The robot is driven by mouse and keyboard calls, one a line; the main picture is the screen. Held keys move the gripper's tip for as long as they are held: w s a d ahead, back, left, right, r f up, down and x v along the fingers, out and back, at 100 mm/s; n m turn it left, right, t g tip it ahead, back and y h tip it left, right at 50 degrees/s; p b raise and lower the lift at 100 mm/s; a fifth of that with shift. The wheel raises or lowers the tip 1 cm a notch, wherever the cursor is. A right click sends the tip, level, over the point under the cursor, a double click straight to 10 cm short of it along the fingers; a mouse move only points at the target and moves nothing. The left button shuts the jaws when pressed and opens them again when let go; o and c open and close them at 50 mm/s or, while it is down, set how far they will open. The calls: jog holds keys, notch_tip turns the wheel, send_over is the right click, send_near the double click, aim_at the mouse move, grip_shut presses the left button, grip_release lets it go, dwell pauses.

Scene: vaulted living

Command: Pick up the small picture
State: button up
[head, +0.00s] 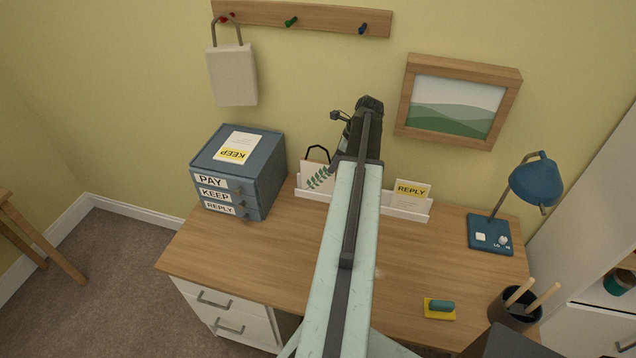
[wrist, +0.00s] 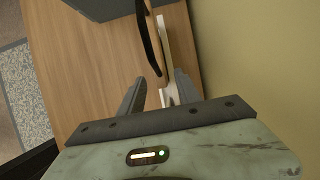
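The small picture (head: 318,177), a white card with a green leaf sprig and a black loop on top, stands in the left part of a low white holder (head: 408,212) against the wall. My arm hides its right side. My gripper (wrist: 160,84) is open. In the wrist view the small picture (wrist: 163,52) shows nearly edge-on between and beyond the two fingertips, with its black loop beside it. I cannot tell whether either finger touches it. In the head view my arm hides the fingertips.
A blue drawer box (head: 262,178) stands left of the holder. A yellow REPLY card (head: 412,190) is in the holder's right part. A framed landscape (head: 457,107) hangs above. A blue lamp (head: 490,234) and pen cup (head: 514,308) are at right. The desk's middle is mostly clear.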

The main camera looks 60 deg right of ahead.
aim_at(329, 175)
jog(key=b+x, duration=0.4)
jog(key=x, duration=0.1)
jog(key=s+b+x, duration=0.1)
jog(key=b+x, duration=0.1)
jog(key=b, duration=0.1)
jog(key=shift+d+f, duration=0.2)
jog(key=shift+f, duration=0.25)
jog(key=shift+w+f, duration=0.15)
jog(key=shift+w, duration=0.05)
jog(key=shift+r, duration=0.2)
grip_shut()
